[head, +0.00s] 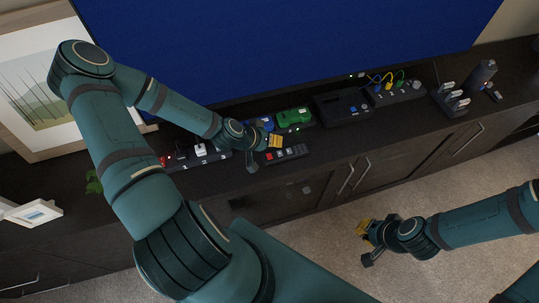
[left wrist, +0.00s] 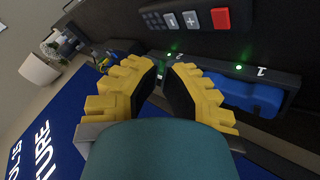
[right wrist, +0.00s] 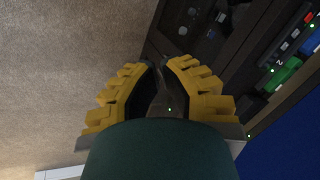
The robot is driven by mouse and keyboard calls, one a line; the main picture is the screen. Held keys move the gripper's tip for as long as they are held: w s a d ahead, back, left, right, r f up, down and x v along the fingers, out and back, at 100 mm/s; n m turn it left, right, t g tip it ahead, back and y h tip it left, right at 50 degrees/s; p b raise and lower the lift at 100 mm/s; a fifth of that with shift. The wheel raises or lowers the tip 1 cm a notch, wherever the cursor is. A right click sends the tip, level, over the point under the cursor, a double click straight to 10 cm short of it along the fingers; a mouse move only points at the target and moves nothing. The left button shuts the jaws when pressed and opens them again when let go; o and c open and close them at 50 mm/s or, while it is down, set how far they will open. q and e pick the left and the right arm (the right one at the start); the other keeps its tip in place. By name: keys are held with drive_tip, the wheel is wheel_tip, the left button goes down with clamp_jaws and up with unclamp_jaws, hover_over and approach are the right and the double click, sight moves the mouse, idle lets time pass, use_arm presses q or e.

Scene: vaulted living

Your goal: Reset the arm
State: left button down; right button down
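My left arm reaches across the left of the head view. Its gripper (head: 268,143) hangs over the dark cabinet top, close to the remote control (head: 287,154). In the left wrist view the yellow fingers (left wrist: 167,80) stand apart with nothing between them. My right gripper (head: 364,243) is in the air over the carpet, in front of the cabinet. In the right wrist view its yellow fingers (right wrist: 163,75) are apart and empty. The left fingertips are partly hidden by the wrist in the head view.
A large blue screen (head: 290,40) rises behind. A framed picture (head: 40,85) leans at left. Carpet (head: 420,190) is clear.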

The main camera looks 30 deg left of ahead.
idle(0.4)
use_arm(q)
drive_tip(key=s+d+f+g, duration=0.1)
drive_tip(key=s+d+g, duration=0.2)
drive_tip(key=s+d, duration=0.2)
drive_tip(key=s+d+f+m+g, duration=0.1)
drive_tip(key=s+d+g, duration=0.2)
drive_tip(key=d, duration=0.8)
drive_tip(key=shift+s+d+y, duration=0.15)
drive_tip(key=shift+s+y, duration=0.15)
drive_tip(key=shift+s, duration=0.55)
